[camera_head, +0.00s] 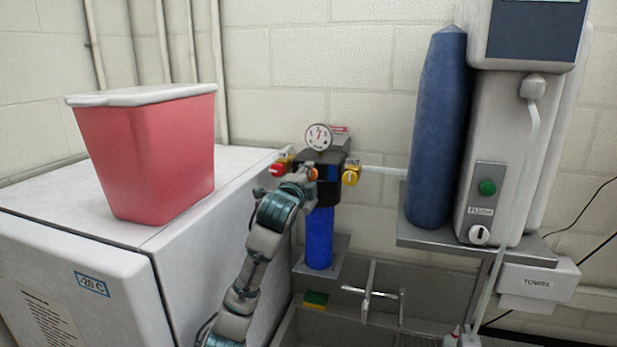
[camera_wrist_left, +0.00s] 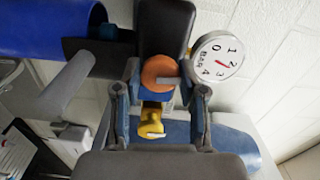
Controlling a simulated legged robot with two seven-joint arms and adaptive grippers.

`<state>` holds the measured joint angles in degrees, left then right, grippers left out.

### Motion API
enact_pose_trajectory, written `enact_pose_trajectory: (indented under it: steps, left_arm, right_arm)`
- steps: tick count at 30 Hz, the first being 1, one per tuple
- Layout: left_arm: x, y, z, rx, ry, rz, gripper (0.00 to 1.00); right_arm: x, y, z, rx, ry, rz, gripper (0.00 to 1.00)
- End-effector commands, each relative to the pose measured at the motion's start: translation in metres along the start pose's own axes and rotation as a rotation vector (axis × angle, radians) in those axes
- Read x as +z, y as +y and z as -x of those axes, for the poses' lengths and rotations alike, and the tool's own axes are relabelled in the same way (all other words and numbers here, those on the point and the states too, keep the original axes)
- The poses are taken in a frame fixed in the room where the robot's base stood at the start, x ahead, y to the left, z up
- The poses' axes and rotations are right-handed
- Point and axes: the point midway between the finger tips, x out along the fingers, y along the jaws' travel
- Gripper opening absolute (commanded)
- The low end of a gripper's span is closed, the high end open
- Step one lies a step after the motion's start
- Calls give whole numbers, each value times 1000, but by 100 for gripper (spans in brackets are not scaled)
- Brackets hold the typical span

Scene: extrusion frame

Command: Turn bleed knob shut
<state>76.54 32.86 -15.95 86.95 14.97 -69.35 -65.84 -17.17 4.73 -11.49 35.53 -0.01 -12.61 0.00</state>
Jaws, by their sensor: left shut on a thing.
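The orange bleed knob (camera_head: 313,174) is on the front of the black filter head (camera_head: 325,190), partly hidden by my left gripper (camera_head: 303,177). In the left wrist view the knob (camera_wrist_left: 160,72) shows as an orange disc with a grey pointer bar, between the two fingers of my left gripper (camera_wrist_left: 160,92). The gripper is shut on it. A round pressure gauge (camera_head: 319,137) stands on top of the head; its red needle shows in the left wrist view (camera_wrist_left: 216,57). My right gripper is not in view.
A red knob (camera_head: 277,170) and a yellow knob (camera_head: 351,177) flank the head. The blue filter bowl (camera_head: 319,238) hangs below. A white freezer (camera_head: 60,240) with a red bin (camera_head: 150,160) stands left. A sink tap (camera_head: 370,293) is below right, a blue cylinder (camera_head: 436,130) further right.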

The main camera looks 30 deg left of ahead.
Motion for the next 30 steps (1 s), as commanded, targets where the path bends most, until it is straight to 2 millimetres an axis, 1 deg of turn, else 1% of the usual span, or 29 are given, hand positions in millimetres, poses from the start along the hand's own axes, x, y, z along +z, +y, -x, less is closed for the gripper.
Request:
enact_pose_trajectory:
  steps: [1,9,24,25,26,27,28,30]
  left_arm:
    - [1,6,-2,14,-3,-25,6]
    - [0,6,-2,15,-2,-107,6]
    - [-1,6,-2,14,0,-122,6]
    - [-1,6,-2,14,0,-122,46]
    - [-1,6,-2,14,0,-122,53]
    - [-1,6,-2,13,0,-122,63]
    - [-1,5,-2,12,1,-121,65]
    - [-1,4,-2,10,1,-121,65]
  right_arm:
    - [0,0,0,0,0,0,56]
    - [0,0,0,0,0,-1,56]
    - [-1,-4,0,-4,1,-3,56]
    - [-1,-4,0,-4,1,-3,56]
    - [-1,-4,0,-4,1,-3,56]
    - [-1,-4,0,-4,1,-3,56]
    - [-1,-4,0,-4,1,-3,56]
    - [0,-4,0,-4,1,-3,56]
